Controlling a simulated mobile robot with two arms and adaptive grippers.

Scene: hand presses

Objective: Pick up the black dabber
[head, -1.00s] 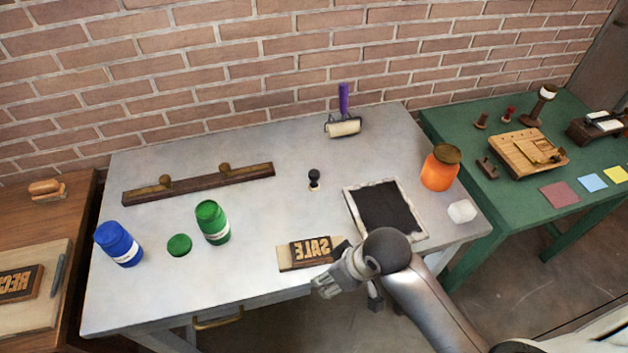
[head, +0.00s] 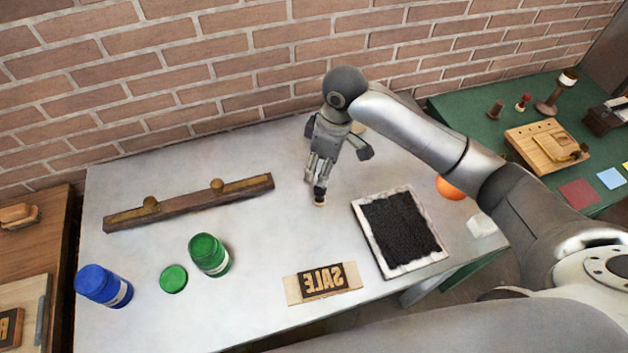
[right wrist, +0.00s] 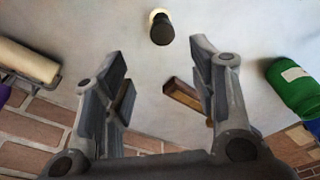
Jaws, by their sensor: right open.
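The black dabber (head: 320,194) stands on the grey table, left of the black ink slab. My right gripper (head: 320,177) points down at it from just behind and above, partly covering it. In the right wrist view the dabber (right wrist: 161,30), with a dark round handle and a pale base, lies just beyond the open fingertips, midway between them. My right gripper (right wrist: 160,58) is empty there. My left gripper is in neither view.
The roller (right wrist: 25,60) shows in the right wrist view. My right arm partly hides the orange jar (head: 450,188).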

